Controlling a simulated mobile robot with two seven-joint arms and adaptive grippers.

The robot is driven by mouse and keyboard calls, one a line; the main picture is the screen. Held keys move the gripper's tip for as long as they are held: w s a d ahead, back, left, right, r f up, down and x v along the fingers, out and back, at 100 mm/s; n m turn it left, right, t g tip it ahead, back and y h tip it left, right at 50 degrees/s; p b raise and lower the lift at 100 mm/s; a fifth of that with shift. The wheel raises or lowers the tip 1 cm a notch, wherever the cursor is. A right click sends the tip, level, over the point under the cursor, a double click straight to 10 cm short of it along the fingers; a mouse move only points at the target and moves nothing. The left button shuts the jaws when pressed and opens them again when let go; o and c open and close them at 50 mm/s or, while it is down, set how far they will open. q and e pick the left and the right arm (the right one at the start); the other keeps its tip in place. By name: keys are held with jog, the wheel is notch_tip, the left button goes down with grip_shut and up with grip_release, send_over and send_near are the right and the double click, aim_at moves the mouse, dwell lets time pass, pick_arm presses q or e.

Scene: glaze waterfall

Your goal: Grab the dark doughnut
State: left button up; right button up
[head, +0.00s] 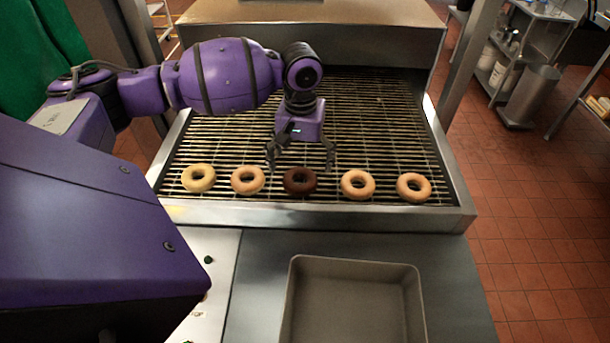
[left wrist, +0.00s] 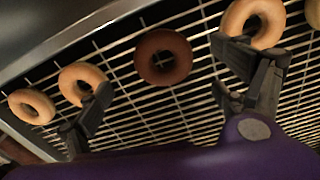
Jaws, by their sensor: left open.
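The dark doughnut (head: 300,181) lies flat in the middle of a row of doughnuts on the wire conveyor (head: 370,120), near its front edge. It also shows in the left wrist view (left wrist: 146,66), whole and uncovered. My left gripper (head: 301,160) is open and empty, pointing down above the conveyor, just behind and above the dark doughnut in the head view. In the left wrist view its two fingers (left wrist: 165,105) stand apart, one on each side of the dark doughnut's position, not touching it. My right gripper is not in view.
Pale doughnuts lie on both sides: two to the left (head: 198,178) (head: 248,180) and two to the right (head: 357,184) (head: 413,187), with small gaps. A metal rail (head: 320,214) borders the conveyor's front. A grey tray (head: 290,305) stands on the counter before it.

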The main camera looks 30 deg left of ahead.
aim_at(301, 177)
pick_arm(q)
jog(key=shift+s+f, duration=0.2)
jog(key=shift+f, duration=0.55)
notch_tip(301, 177, down, 4)
jog(key=shift+w+a+f, duration=0.1)
jog(key=shift+a+f, duration=0.05)
jog(key=shift+f, duration=0.05)
jog(key=c, duration=1.2)
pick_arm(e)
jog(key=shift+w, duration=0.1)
pick_arm(q)
jog(key=shift+r, duration=0.1)
